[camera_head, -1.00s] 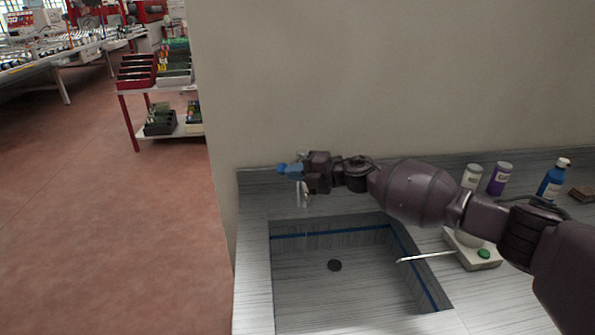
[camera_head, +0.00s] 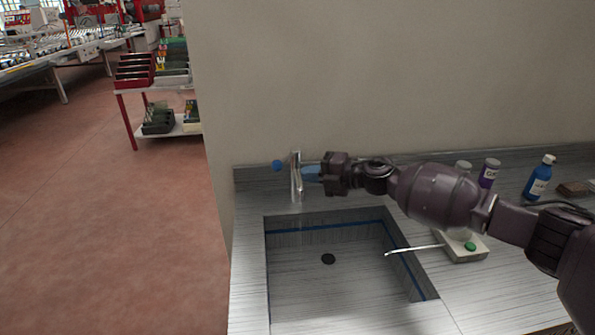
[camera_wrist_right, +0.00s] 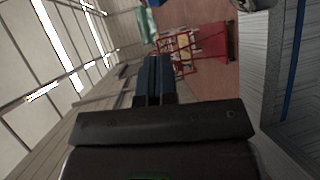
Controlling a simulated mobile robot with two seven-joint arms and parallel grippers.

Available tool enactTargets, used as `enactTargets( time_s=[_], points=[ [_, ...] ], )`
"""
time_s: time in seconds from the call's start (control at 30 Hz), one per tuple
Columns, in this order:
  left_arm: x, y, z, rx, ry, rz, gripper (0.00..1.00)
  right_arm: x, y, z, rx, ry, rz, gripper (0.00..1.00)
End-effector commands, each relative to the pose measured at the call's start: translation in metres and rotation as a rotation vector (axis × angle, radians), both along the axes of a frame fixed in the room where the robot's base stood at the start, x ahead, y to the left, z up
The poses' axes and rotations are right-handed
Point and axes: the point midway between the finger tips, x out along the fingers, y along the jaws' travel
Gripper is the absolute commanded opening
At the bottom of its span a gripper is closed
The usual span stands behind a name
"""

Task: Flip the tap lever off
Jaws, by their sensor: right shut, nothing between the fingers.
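The metal tap (camera_head: 297,180) stands at the back left of the sink, against the wall side. A round blue knob (camera_head: 278,165), seemingly the end of its lever, sticks out to the tap's left. My right gripper (camera_head: 308,173) is shut and empty, its blue fingers just right of the tap at about the knob's height. Whether the fingertips touch the tap cannot be told. The shut fingers also show in the right wrist view (camera_wrist_right: 155,78); the lever cannot be made out there. I see no clear water stream. My left gripper is out of view.
The sink (camera_head: 330,285) has a dark drain and is empty. A pale device with a green button (camera_head: 465,250) and a thin rod stands to its right. Bottles, including a blue one (camera_head: 540,178), stand behind my right arm. A shelf cart (camera_head: 150,90) is far left.

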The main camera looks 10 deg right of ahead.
Motion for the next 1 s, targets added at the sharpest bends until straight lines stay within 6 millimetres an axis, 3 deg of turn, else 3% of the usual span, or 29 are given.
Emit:
enactTargets(
  time_s=[0.2, 0.4, 1.0],
  points=[
    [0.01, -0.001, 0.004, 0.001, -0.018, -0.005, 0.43, -0.029, -0.025, 0.006, -0.002, 0.0, 0.0, 0.0],
    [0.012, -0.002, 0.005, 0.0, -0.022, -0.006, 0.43, -0.046, -0.039, 0.01, -0.001, 0.0, -0.001, 0.0],
    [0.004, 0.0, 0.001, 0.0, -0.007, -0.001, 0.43, -0.052, -0.043, 0.012, -0.001, 0.0, -0.001, 0.0]
  ],
)
